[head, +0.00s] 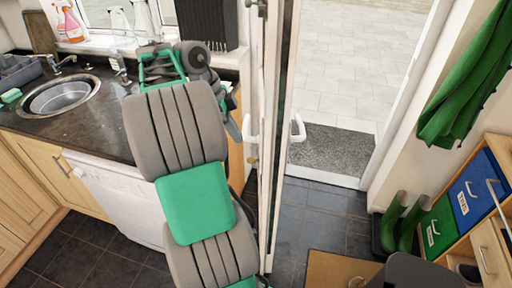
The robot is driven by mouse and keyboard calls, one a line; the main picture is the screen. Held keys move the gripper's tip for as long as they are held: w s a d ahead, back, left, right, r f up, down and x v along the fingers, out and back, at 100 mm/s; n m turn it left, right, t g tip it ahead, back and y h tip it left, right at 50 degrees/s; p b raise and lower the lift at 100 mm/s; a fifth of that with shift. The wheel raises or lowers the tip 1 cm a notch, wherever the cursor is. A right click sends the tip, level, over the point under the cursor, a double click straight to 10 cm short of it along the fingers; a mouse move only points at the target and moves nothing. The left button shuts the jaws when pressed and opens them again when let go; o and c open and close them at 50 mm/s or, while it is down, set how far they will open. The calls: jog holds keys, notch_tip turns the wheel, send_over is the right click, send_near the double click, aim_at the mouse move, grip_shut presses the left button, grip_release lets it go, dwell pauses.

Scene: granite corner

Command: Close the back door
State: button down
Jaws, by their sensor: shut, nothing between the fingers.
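The back door (270,150) stands open into the room and shows nearly edge-on, as a tall pale strip in the middle of the head view. A white lever handle (299,129) sticks out on its right side and another (249,128) on its left side. The open doorway is to the right of the door, with pale paving outside. My grey and green arm reaches up the picture to the left of the door. Its far end is over the counter area, and my gripper's fingers cannot be made out behind the arm links.
A dark counter (95,130) with a round sink (60,96) is at left, above a white appliance (120,200). A grey doormat (335,148) lies at the doorway. Green boots (400,225) and a wooden unit (465,235) stand at right. Dark tiles show between door and boots.

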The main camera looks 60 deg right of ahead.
jog(key=s+d+f, duration=0.2)
jog(key=s+f, duration=0.2)
jog(key=s, duration=0.1)
jog(key=shift+d+f+b, duration=0.15)
jog(key=shift+d+b, duration=0.1)
jog(key=shift+b, duration=0.05)
jog(key=shift+s+d, duration=0.1)
